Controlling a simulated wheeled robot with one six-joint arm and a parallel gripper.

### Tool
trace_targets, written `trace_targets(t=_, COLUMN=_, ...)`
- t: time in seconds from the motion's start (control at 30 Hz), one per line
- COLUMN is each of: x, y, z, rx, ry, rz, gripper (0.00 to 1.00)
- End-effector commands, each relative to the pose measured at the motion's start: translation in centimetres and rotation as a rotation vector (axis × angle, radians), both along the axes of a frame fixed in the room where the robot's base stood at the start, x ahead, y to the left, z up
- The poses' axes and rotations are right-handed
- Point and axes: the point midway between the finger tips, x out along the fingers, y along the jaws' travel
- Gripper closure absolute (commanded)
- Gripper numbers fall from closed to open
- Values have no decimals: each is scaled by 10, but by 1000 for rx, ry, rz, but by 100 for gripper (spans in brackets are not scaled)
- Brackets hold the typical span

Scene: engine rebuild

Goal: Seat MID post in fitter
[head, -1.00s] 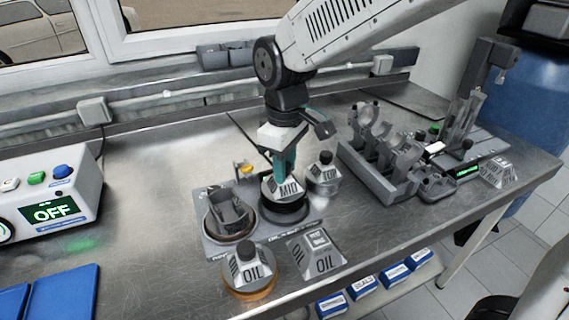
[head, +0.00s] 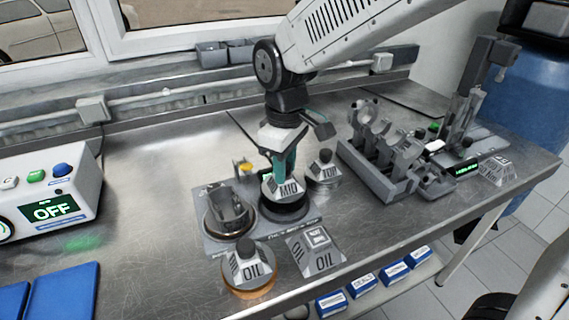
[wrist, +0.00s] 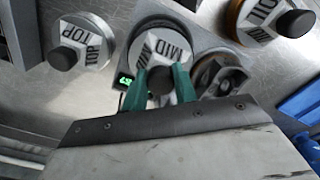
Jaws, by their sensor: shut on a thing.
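The MID post (head: 287,188) is a pale block lettered MID, sitting on or just over a dark round base (head: 284,210) on the grey plate. I cannot tell whether it is fully down. My gripper (head: 281,166) has green fingers and is shut on the MID post from above. In the wrist view the green fingers (wrist: 160,84) close around the dark knob of the MID post (wrist: 163,50). What I take for the fitter is the grey plate (head: 218,247) with round stations; part of it is hidden by the posts.
The TOP post (head: 323,171) stands close right of the MID post. The OIL post (head: 249,262) and a second OIL block (head: 316,249) stand in front. A round station with a dark ring part (head: 229,212) is at left. A rack (head: 382,165) stands at right; bare bench lies left.

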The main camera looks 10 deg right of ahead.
Motion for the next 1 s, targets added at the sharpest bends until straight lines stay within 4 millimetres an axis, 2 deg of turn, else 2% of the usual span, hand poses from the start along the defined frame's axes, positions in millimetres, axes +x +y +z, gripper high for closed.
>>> trace_targets(t=1.0, x=0, y=0, z=-6, rx=0, ry=0, rz=0, gripper=100)
